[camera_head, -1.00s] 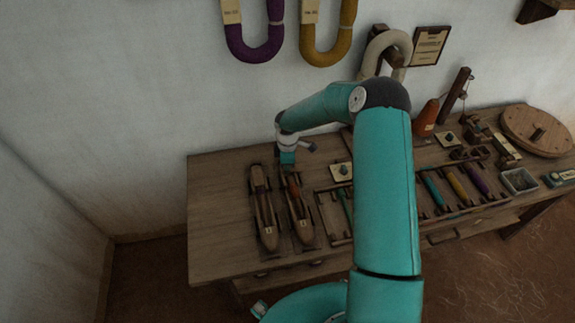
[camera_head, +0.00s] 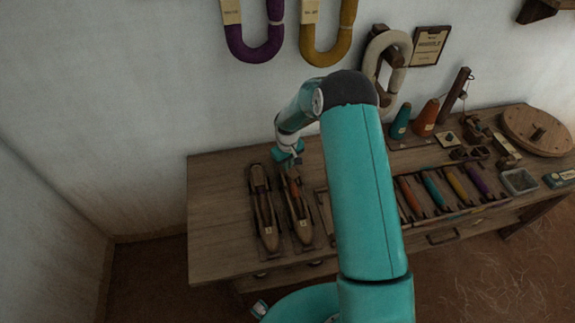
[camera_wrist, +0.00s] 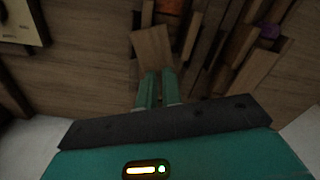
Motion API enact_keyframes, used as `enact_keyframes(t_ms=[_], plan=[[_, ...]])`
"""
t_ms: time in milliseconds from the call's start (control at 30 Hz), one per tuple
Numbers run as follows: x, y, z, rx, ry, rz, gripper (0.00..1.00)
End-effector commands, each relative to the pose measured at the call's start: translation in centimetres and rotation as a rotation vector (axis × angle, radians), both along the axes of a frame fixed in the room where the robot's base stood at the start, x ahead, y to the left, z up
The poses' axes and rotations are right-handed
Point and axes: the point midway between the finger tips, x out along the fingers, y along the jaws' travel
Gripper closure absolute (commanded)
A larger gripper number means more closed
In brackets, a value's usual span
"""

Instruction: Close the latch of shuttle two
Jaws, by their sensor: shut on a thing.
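Two wooden boat-shaped shuttles lie side by side at the left of the bench in the head view: the left shuttle (camera_head: 267,232) and the right shuttle (camera_head: 301,226). Their number tags are too small to read. My gripper (camera_head: 291,165) is at the far end of the right shuttle; in the wrist view its two teal fingers (camera_wrist: 158,78) are close together. A flat wooden latch piece (camera_wrist: 152,48) stands at the fingertips, and they are shut on it; the exact contact is hard to see. An orange part (camera_wrist: 168,6) lies beyond it.
A rack with several coloured bobbins (camera_head: 433,189) lies right of my arm. A teal cone (camera_head: 400,122), an orange cone (camera_head: 425,118) and a round wooden disc (camera_head: 537,131) stand farther right. The bench's left end (camera_head: 218,205) is clear.

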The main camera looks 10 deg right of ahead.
Motion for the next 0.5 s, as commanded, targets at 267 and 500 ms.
enact_keyframes(t_ms=[267,500], plan=[[0.02,0.04,0.01,0.0,-0.001,-0.23,1.0],[0.03,0.01,0.0,-0.001,-0.002,-0.362,1.0]])
